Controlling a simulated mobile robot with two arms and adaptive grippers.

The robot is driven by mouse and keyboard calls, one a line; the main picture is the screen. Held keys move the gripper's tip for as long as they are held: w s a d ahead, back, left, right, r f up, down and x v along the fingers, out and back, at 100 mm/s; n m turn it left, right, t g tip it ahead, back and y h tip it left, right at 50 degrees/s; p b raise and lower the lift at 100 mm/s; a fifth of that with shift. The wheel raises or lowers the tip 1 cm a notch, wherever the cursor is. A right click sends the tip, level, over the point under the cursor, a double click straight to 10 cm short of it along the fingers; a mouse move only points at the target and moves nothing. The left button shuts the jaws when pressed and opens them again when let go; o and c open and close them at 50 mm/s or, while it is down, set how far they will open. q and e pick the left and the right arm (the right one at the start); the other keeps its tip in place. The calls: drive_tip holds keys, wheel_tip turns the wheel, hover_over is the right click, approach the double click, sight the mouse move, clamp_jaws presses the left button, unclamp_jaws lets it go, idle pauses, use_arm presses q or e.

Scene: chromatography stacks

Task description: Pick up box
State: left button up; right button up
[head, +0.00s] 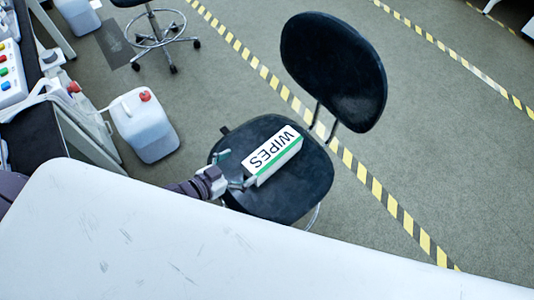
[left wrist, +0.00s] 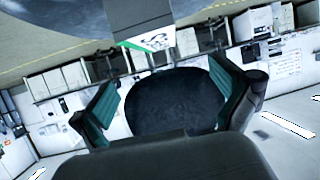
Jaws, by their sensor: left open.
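The box (head: 272,155) is white with a green stripe and the word WIPES. It lies on the black chair seat (head: 290,200) in the head view. My left gripper (head: 236,171) is open at the box's near left end, with its fingers low over the seat; whether they touch the box is unclear. In the left wrist view my left gripper (left wrist: 168,95) shows two spread teal-padded fingers with no box between them. Part of the box (left wrist: 152,42) with a green edge shows at the top there. My right gripper is out of view.
The chair's backrest (head: 334,70) rises behind the box. A white table (head: 180,245) fills the near side, below the arm. A white canister (head: 145,125) with a red cap stands on the floor at left. A stool (head: 158,35) stands farther back. Floor at right is clear.

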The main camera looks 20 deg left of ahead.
use_arm(q)
approach(272, 150)
drive_tip(key=x, duration=0.3)
drive_tip(key=shift+r, duration=0.2)
drive_tip(key=x, duration=0.4)
drive_tip(key=shift+w+d+f+b, duration=0.2)
drive_tip(key=shift+d+f+b, duration=0.05)
drive_tip(key=shift+f+b, duration=0.05)
drive_tip(key=shift+w+d+f, duration=0.15)
drive_tip(key=shift+w+f, duration=0.05)
drive_tip(key=shift+w, duration=0.1)
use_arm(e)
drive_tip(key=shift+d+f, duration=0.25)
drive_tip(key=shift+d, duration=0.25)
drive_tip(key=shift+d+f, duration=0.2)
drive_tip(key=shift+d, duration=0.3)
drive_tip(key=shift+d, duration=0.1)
use_arm(q)
drive_tip(key=shift+c, duration=1.2)
drive_tip(key=shift+r, duration=0.1)
drive_tip(key=c, duration=1.1)
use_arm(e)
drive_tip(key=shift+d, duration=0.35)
